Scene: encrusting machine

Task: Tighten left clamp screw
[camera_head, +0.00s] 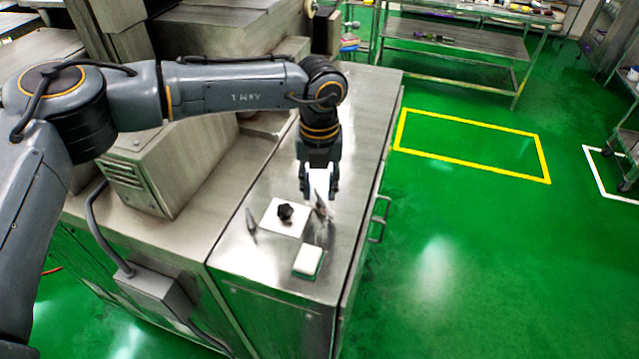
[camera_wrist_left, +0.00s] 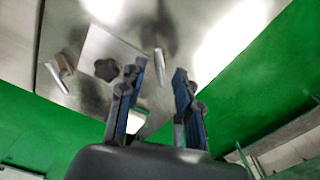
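My left gripper (camera_head: 319,190) points down over the metal cabinet top. Its two fingers are apart with nothing between them, and it also shows open in the left wrist view (camera_wrist_left: 157,105). A black star-shaped knob (camera_head: 285,212) sits on a white square plate (camera_head: 272,226), left of the gripper; the wrist view shows this knob too (camera_wrist_left: 107,69). A slim grey metal piece (camera_head: 251,224) lies left of the plate. Another small upright metal piece (camera_head: 321,208) is right of the plate, just below the fingertips. I cannot tell which part is the left clamp screw. My right gripper is out of view.
A white block (camera_head: 307,261) lies near the cabinet's front edge. A steel machine housing (camera_head: 165,165) stands to the left. Handles (camera_head: 379,220) stick out from the cabinet's right side. Green floor with a yellow outline (camera_head: 475,145) is clear to the right.

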